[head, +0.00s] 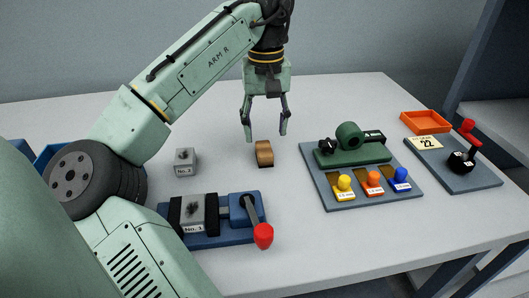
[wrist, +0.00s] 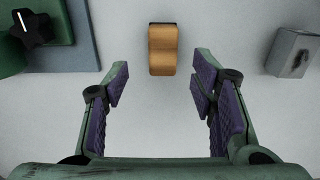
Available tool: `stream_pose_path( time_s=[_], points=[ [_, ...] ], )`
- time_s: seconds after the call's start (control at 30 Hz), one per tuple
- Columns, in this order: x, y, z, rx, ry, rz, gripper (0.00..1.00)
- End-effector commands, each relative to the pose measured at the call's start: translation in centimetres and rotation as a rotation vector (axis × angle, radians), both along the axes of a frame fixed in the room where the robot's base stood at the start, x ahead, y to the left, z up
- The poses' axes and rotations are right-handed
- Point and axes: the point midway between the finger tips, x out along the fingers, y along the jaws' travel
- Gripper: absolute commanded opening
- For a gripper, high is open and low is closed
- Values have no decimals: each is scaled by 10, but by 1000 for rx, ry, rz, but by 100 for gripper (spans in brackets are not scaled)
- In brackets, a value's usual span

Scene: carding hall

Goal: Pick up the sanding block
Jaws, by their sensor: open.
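The sanding block (head: 264,153) is a small tan wooden block with a dark underside, lying on the light grey table. In the wrist view the sanding block (wrist: 163,50) sits at the top middle, ahead of the gap between the fingers. My gripper (head: 265,137) is open and empty, above the table and close to the block in the head view. In the wrist view my gripper (wrist: 157,88) shows two spread fingers with purple pads. The fingers do not touch the block.
A blue clamp fixture (head: 225,238) with a red-knobbed lever is in front. A grey board (head: 330,192) with a green device and coloured knobs is to the right. An orange tray (head: 425,122) lies farther right.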

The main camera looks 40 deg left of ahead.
Motion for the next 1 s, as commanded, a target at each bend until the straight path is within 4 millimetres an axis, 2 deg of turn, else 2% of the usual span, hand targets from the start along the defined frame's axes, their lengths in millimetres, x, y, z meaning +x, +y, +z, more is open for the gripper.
stream_pose_path(
  time_s=[0.17, 0.5, 0.77, 1.0],
  points=[
    [-1, 0, -12, 2, -1, 1, 52],
    [-7, -1, -56, 2, -1, 1, 52],
    [-6, -1, -59, 1, -3, 0, 52],
    [-6, -1, -59, 1, -3, 0, 36]
  ],
)
